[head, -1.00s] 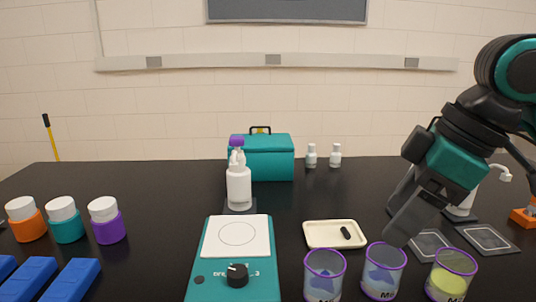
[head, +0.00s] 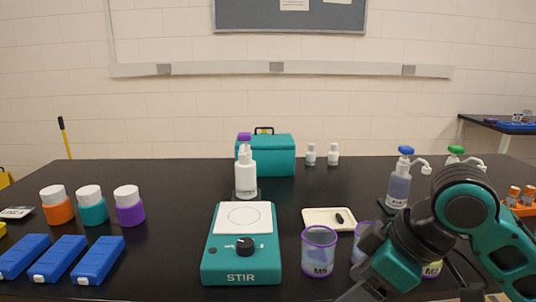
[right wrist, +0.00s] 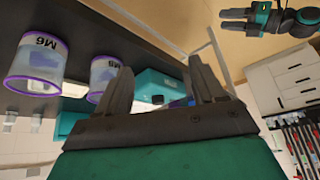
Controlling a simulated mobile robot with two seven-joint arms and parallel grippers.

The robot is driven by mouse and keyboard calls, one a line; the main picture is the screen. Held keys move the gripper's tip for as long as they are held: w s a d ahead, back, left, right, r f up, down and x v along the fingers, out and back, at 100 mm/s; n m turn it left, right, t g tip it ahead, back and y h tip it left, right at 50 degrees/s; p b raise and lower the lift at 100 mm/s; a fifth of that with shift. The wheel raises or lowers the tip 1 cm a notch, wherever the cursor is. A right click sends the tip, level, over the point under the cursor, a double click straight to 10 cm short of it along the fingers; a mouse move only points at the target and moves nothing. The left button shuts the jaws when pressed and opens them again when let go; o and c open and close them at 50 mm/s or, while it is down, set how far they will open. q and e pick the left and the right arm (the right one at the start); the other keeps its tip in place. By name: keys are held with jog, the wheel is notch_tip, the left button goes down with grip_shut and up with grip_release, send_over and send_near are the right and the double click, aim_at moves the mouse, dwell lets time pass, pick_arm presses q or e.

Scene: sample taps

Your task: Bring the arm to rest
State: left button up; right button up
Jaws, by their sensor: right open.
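My right arm is folded low at the right front in the head view. Its gripper (head: 362,291) is at the bottom edge there, partly cut off, in front of the beakers. In the right wrist view the right gripper (right wrist: 160,66) has its two dark fingers apart with nothing between them. My left gripper (right wrist: 234,20) shows at the top right of the right wrist view, its fingers apart and empty. It is not in the head view.
A purple-rimmed beaker (head: 319,252) stands beside the teal stirrer (head: 241,262); other beakers are partly behind my right arm. A cream tray (head: 318,226) and a blue-capped pump bottle (head: 398,186) stand behind. Blue blocks (head: 97,261) and capped jars (head: 129,207) are at left.

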jog(key=s+f+m+t, duration=0.1)
jog(key=s+f+m, duration=0.2)
jog(key=f, duration=0.4)
jog(key=s+f+m+t, duration=0.1)
jog(key=s+f+m, duration=0.15)
jog(key=f, duration=0.45)
jog(key=s+d+f+m+g+h, duration=0.1)
jog(key=s+d+f+m+h, duration=0.1)
jog(key=s+d+f, duration=0.3)
jog(key=s+d+f+m+h, duration=0.2)
jog(key=s+d+f, duration=0.1)
jog(key=s, duration=0.3)
pick_arm(q)
jog(key=r+p, duration=0.1)
jog(key=s+a+r+p, duration=0.1)
jog(key=p, duration=0.1)
jog(key=r+p, duration=0.1)
jog(key=p, duration=0.1)
jog(key=shift+s+a+y, duration=0.15)
jog(key=shift+a+y, duration=0.2)
jog(key=shift+y, duration=0.05)
pick_arm(e)
jog(key=w+a+f+t+y, duration=0.1)
jog(key=w+a+f+t, duration=0.2)
jog(key=w+t, duration=0.4)
jog(key=shift+a+n, duration=0.15)
jog(key=shift+n, duration=0.2)
